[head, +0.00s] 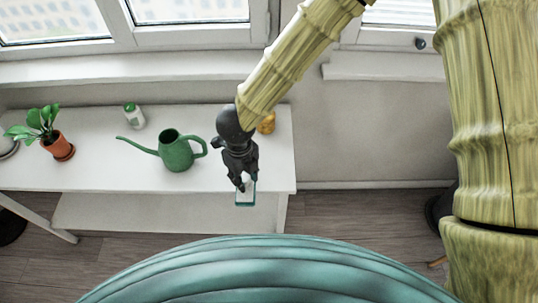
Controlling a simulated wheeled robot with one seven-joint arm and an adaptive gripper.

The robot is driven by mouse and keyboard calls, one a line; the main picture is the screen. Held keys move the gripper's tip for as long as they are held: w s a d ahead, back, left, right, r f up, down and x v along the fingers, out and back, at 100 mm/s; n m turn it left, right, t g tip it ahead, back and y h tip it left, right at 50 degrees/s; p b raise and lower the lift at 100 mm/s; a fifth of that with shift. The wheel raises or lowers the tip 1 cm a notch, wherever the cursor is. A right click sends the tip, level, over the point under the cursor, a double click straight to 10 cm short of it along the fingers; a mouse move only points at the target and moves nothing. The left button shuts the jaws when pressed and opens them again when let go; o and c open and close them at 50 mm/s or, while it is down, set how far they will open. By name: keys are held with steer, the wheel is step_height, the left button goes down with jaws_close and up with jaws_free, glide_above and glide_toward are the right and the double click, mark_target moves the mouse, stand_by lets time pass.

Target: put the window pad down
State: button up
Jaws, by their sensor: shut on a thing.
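My gripper (243,184) is at the right end of a white table, pointing down near its front edge. It is shut on the window pad (245,198), a small teal piece with a pale part between the fingers. The pad is partly hidden by the fingers. It appears in front of the table's front edge, and I cannot tell its exact height.
A green watering can (176,152) stands just left of my gripper. Windows are behind.

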steer(key=shift+w+d+f+p, duration=0.8)
steer(key=shift+w+d+p, duration=0.25)
steer(key=shift+w, duration=0.7)
steer(key=shift+w+d+f+p, duration=0.85)
steer(key=shift+w+d, duration=0.35)
steer(key=shift+w, duration=0.6)
steer(key=shift+w+d+f+p, duration=0.7)
steer(key=shift+w+d+p, duration=0.35)
steer(key=shift+w, duration=0.7)
steer(key=o, duration=0.9)
steer(key=shift+r, duration=0.1)
step_height(320, 180, up, 12)
steer(key=b, duration=0.3)
